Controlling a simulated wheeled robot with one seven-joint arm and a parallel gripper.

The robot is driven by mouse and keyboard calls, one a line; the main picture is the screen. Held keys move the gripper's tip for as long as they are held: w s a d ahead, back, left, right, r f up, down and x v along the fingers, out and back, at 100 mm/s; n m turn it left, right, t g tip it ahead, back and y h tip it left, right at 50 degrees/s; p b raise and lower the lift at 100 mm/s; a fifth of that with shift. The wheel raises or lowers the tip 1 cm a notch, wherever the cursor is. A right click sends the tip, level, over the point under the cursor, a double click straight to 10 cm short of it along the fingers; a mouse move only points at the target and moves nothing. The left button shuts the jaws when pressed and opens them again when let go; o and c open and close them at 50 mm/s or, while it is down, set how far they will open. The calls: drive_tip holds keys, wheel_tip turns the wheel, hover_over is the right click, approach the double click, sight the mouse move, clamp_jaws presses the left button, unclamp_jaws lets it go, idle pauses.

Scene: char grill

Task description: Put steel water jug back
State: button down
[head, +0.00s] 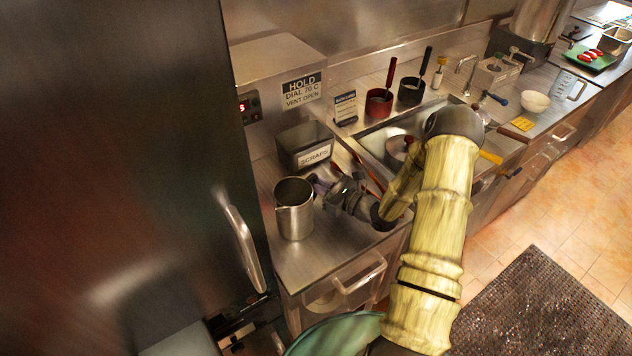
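The steel water jug (294,212) stands upright on the left end of the steel counter (325,258), close to the dark tall cabinet. My gripper (317,186) reaches in from the right and its tip is at the jug's right side, near the upper rim. The fingers are small and partly hidden, so I cannot tell whether they are open or shut, or whether they touch the jug. No handle can be made out on the jug.
A bin labelled SCRAPS (305,146) stands just behind the jug and gripper. The dark cabinet (110,150) closely bounds the left. A sink with a pot (398,150) lies right of the bin, partly behind my arm. Red (379,102) and black (411,91) containers stand behind it.

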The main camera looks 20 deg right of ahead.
drive_tip(key=shift+f, duration=0.1)
drive_tip(key=c, duration=1.4)
unclamp_jaws()
drive_tip(key=shift+s+d, duration=0.2)
drive_tip(key=shift+d, duration=0.05)
drive_tip(key=b+v, duration=0.3)
drive_tip(key=v, duration=0.8)
drive_tip(key=shift+s+d+b, duration=0.1)
drive_tip(key=shift+s+b, duration=0.1)
drive_tip(key=shift+b, duration=0.2)
